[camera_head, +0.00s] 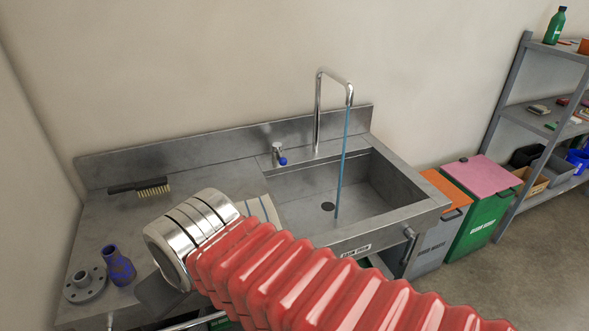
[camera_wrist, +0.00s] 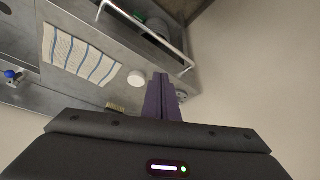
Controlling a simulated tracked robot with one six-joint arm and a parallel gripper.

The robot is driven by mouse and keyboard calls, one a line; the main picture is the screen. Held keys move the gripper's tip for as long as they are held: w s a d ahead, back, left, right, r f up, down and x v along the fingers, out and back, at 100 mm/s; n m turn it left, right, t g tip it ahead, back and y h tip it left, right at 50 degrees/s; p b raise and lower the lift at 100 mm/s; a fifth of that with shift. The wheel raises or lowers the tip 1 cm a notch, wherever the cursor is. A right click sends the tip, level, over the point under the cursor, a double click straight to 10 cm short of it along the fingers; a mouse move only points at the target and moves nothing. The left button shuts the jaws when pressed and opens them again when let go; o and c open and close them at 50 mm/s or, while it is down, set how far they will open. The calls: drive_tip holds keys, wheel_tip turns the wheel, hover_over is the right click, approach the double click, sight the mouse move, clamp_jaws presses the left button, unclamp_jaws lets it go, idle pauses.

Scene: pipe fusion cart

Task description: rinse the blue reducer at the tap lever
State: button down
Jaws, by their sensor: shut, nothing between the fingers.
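The blue reducer (camera_head: 118,265) stands on the left end of the steel counter, with brown marks on it. The tap lever (camera_head: 280,157), blue-tipped, is behind the basin; its blue end also shows in the wrist view (camera_wrist: 10,74). A blue stream (camera_head: 343,160) runs from the spout (camera_head: 318,110) into the basin. My gripper (camera_wrist: 161,80) is shut and empty over the counter, its purple fingers together. In the head view my arm's silver wrist is right of the reducer and hides the fingers. I cannot make out the reducer in the wrist view.
A grey flange (camera_head: 85,285) stands left of the reducer. A brush (camera_head: 150,187) lies at the back. A striped cloth (camera_wrist: 80,57) and a white round thing (camera_wrist: 136,78) lie on the counter. Bins (camera_head: 480,210) and a shelf (camera_head: 510,115) stand right of the basin (camera_head: 375,205).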

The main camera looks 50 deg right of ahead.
drive_tip(key=w+d+f+m+t+h, duration=0.25)
drive_tip(key=w+d+m, duration=0.45)
drive_tip(key=w+d, duration=0.55)
drive_tip(key=w+d+f+m+t+h, duration=0.25)
drive_tip(key=w+d+m, duration=0.55)
drive_tip(key=d, duration=0.7)
drive_tip(key=s+d+f+m+t+h, duration=0.1)
drive_tip(key=s+d+f+m+h, duration=0.1)
drive_tip(key=d, duration=0.5)
drive_tip(key=s+d+f+m+t+h, duration=0.1)
drive_tip(key=s+d+f+m+h, duration=0.1)
drive_tip(key=d+f+m, duration=0.3)
drive_tip(key=s+d+f+m+t+h, duration=0.2)
drive_tip(key=s+d+f+m, duration=0.2)
drive_tip(key=d, duration=0.6)
drive_tip(key=shift+s+d+m, duration=0.25)
drive_tip(key=shift+s+m, duration=0.05)
drive_tip(key=shift+m, duration=0.5)
drive_tip(key=x, duration=1)
